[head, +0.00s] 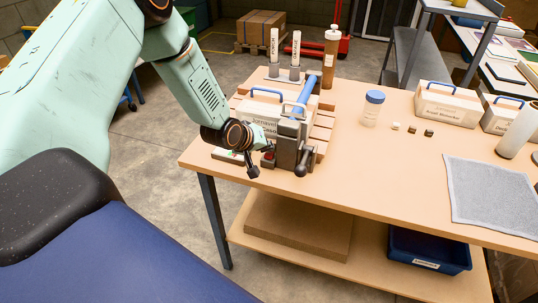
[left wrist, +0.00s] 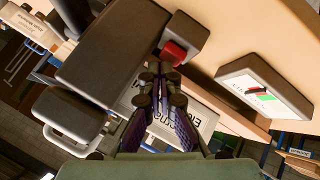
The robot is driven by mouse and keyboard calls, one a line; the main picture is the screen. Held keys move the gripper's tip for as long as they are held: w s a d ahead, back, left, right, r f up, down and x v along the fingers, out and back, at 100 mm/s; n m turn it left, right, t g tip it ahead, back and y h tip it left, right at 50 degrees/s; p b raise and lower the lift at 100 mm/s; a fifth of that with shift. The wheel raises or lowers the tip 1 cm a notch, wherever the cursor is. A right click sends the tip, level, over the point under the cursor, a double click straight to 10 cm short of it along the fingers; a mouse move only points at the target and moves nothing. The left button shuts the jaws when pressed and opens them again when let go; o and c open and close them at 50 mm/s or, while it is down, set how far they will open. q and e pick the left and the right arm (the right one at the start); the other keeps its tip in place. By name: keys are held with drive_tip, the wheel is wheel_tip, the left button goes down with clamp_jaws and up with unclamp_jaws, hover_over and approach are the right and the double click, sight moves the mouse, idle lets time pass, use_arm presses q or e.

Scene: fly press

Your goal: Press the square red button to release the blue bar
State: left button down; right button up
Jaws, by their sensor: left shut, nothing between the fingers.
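The square red button (left wrist: 175,53) sits on a small dark grey housing (left wrist: 187,32) in the left wrist view. My left gripper (left wrist: 158,72) is shut and empty, with its fingertips just short of the button in that picture; I cannot tell whether they touch. In the head view my left gripper (head: 252,170) hangs at the near left corner of the bench, beside the dark grey press (head: 287,143). The blue bar (head: 307,92) lies slanted on top of the press. My right gripper is not in view.
A white panel with a red and green mark (left wrist: 262,90) lies right of the gripper in the left wrist view. A labelled box with a blue handle (head: 258,112), tubes and a brown bottle (head: 331,58) crowd the bench. A blue-capped jar (head: 372,108) and grey mat (head: 490,192) are farther right.

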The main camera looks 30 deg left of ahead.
sight(267, 155)
use_arm(q)
drive_tip(key=shift+f+b, duration=0.5)
drive_tip(key=shift+f, duration=0.05)
idle(0.8)
drive_tip(key=shift+r, duration=0.15)
drive_tip(key=shift+r+p, duration=0.7)
drive_tip(key=shift+r, duration=0.15)
drive_tip(key=shift+r+p, duration=2.1)
drive_tip(key=shift+r, duration=0.45)
drive_tip(key=shift+f, duration=0.1)
